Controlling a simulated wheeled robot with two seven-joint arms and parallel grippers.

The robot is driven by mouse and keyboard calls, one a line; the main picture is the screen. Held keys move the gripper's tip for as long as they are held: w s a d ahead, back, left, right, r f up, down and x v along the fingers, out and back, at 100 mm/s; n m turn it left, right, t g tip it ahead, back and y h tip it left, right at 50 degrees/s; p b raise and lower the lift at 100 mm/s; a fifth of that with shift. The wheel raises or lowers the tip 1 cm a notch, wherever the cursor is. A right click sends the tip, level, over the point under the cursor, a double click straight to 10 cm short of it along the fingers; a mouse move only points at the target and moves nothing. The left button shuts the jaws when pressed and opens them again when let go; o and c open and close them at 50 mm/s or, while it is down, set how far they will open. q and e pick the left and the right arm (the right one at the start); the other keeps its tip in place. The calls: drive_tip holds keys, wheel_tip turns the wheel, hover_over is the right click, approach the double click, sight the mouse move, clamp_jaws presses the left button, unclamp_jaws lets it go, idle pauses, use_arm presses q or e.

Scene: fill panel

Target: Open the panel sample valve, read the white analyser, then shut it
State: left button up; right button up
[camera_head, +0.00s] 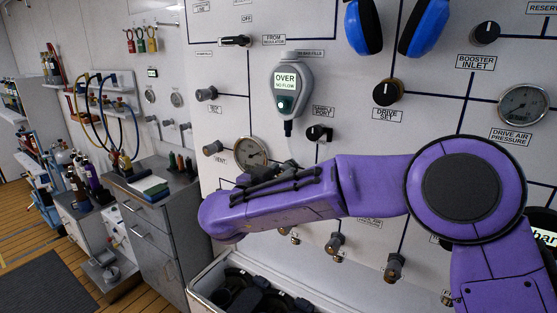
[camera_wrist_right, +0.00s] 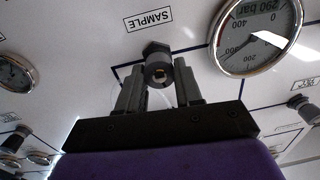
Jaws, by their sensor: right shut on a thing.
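The sample valve (camera_wrist_right: 158,66) is a dark knob beside a SAMPLE label on the white panel, seen upside down in the right wrist view. My right gripper (camera_wrist_right: 157,78) is shut on this knob, one grey finger on each side. In the head view my purple right arm hides the valve. The analyser (camera_head: 288,89), a pale grey unit with a green screen, hangs on the panel above the arm and reads OVER, NO FLOW. My left gripper is not in view.
A pressure gauge (camera_wrist_right: 257,36) sits close beside the valve. The sample port (camera_head: 318,133), vent valve (camera_head: 212,148) and drive set knob (camera_head: 387,92) stick out nearby. Blue ear defenders (camera_head: 424,28) hang above. An open bin (camera_head: 207,283) stands below; a grey cabinet (camera_head: 165,215) is at left.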

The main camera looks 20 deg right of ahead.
drive_tip(key=n+p, duration=0.5)
drive_tip(key=p, duration=0.4)
drive_tip(key=shift+r, duration=0.2)
drive_tip(key=shift+a+f+n, duration=0.1)
drive_tip(key=shift+n, duration=0.5)
drive_tip(key=shift+f+n+p, duration=0.15)
drive_tip(key=shift+n+p, duration=0.3)
drive_tip(key=shift+n, duration=0.45)
drive_tip(key=shift+f+n+g, duration=0.1)
drive_tip(key=shift+n+g, duration=0.2)
drive_tip(key=shift+n, duration=1.5)
drive_tip(key=o, duration=1)
